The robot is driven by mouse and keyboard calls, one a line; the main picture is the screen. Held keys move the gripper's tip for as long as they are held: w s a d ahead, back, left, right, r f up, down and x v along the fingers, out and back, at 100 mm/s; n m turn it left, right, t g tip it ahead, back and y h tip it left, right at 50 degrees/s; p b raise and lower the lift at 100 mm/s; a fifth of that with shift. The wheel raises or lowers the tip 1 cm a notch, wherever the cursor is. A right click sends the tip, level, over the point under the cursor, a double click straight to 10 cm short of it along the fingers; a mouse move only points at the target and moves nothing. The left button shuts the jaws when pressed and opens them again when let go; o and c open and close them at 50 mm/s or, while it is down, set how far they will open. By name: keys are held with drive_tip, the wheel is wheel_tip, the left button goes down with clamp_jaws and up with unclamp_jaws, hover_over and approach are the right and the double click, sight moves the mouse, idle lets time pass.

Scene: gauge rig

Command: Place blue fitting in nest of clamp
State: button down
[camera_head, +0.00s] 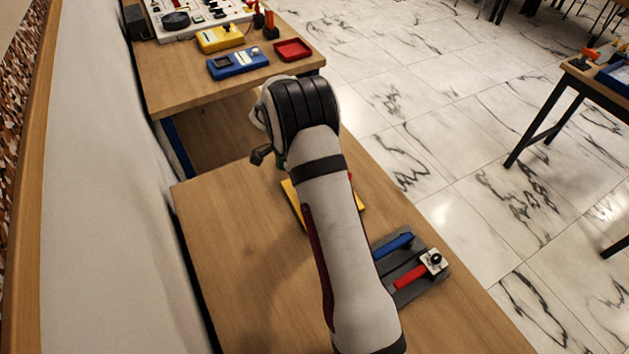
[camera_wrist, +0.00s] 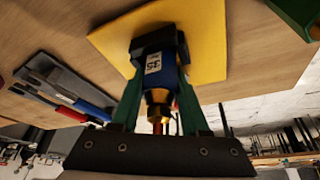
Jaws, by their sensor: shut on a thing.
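The blue fitting (camera_wrist: 158,72), with a white label and a brass threaded end, stands out in the wrist view. My gripper (camera_wrist: 160,60) has green fingers on both sides of it and is shut on it. A black piece (camera_wrist: 148,43) surrounds the fitting's far end, over a yellow plate (camera_wrist: 208,40); I cannot tell whether it is a holder or finger pads. A green part (camera_wrist: 298,14) is cut off at the upper right and may belong to the clamp. In the head view my arm hides the fitting, and the yellow plate (camera_head: 294,205) shows only in part.
A grey tray (camera_head: 408,294) holds a blue-handled tool (camera_head: 392,245) and a red-handled tool (camera_head: 411,276), right of my arm. The wooden bench (camera_head: 225,230) is clear at left. A farther bench holds a yellow meter (camera_head: 220,38), a blue meter (camera_head: 238,63) and a red tray (camera_head: 293,50).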

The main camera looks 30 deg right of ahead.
drive_tip(key=shift+c, duration=2)
unclamp_jaws()
